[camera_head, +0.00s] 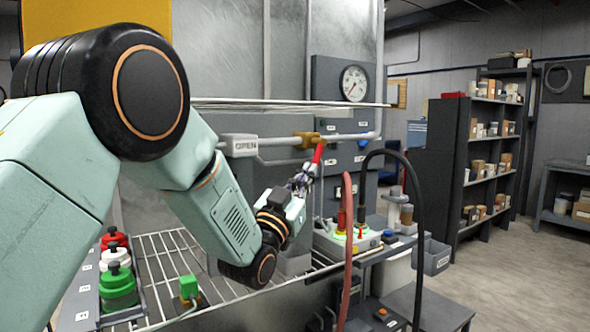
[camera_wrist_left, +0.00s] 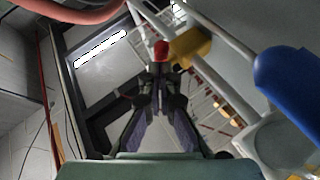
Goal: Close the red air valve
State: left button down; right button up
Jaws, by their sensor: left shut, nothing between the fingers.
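The red air valve has a red handle (camera_head: 318,154) hanging down, slightly tilted, from a brass-yellow body (camera_head: 306,139) on a grey horizontal pipe. My left gripper (camera_head: 303,179) is at the lower end of the handle, fingers shut with nothing between them. In the left wrist view the red handle end (camera_wrist_left: 161,50) shows just beyond my shut fingertips (camera_wrist_left: 160,76), with the yellow valve body (camera_wrist_left: 190,46) to its right. I cannot tell whether the fingers touch the handle. My right gripper is not in view.
A pressure gauge (camera_head: 354,83) is on the panel above. A red hose (camera_head: 347,240) and a black hose (camera_head: 417,230) stand to the right. Lidded jars (camera_head: 117,282) are at lower left, beside a wire grate (camera_head: 165,250).

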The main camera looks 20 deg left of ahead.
pick_arm(q)
jog(key=shift+w+d+f+n+t+y+b, duration=0.45)
jog(key=shift+n+t+b, duration=0.2)
jog(key=shift+b, duration=0.65)
jog(key=shift+w+d+f+n+t+y+b, duration=0.3)
jog(key=shift+w+n+t+b, duration=0.3)
jog(key=shift+b, duration=0.7)
jog(key=shift+f, duration=0.1)
